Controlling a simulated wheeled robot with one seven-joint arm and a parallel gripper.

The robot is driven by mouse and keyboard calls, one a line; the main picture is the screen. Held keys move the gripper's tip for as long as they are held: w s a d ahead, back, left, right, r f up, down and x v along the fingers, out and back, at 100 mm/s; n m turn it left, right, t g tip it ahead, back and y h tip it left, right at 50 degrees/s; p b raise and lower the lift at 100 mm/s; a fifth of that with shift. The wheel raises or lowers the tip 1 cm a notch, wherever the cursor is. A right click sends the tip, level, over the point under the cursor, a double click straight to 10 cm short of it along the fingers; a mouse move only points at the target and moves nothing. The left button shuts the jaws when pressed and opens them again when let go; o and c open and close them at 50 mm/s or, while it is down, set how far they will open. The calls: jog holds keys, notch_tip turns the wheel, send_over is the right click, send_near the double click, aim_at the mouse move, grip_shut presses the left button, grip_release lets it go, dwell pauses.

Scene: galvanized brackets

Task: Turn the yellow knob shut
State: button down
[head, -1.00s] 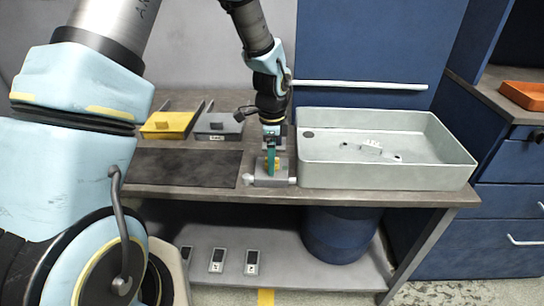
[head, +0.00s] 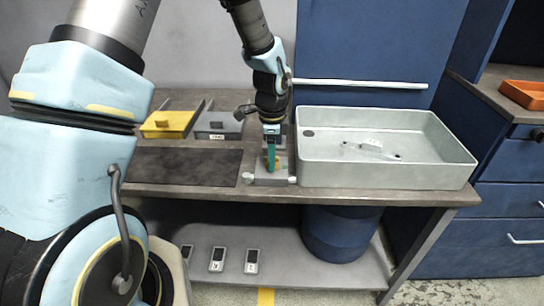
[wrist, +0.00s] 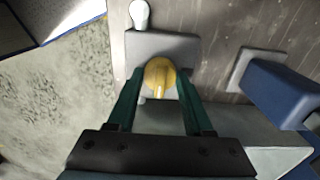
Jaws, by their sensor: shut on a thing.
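The yellow knob (wrist: 160,74) sits on a light grey block (wrist: 182,46) in the wrist view. Its raised bar points down the picture, toward my palm. My gripper (wrist: 158,82) has its green fingers on either side of the knob, shut on it. In the head view my gripper (head: 271,166) points down at the block (head: 268,181) on the bench. Only a small yellow part of the knob (head: 278,161) shows there, beside the fingers.
A grey basin (head: 318,176) stands close to the right of the block, with a pale object inside. A dark panel (head: 185,167) lies to the left. Behind it are a yellow box (head: 168,124) and a grey box (head: 218,125) with handles. White stubs stick out of the block's sides.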

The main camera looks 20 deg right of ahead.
jog(key=shift+n, duration=0.4)
jog(key=n+b, duration=0.1)
jog(key=n, duration=0.2)
jog(key=shift+f+n+b, duration=0.1)
jog(key=shift+n+b, duration=0.2)
jog(key=shift+b, duration=0.05)
jog(key=n+b, duration=0.1)
jog(key=n, duration=0.3)
jog(key=shift+n, duration=0.3)
jog(key=n+b, duration=0.1)
jog(key=n, duration=0.3)
jog(key=shift+n, duration=2.5)
jog(key=shift+c, duration=1.5)
grip_release()
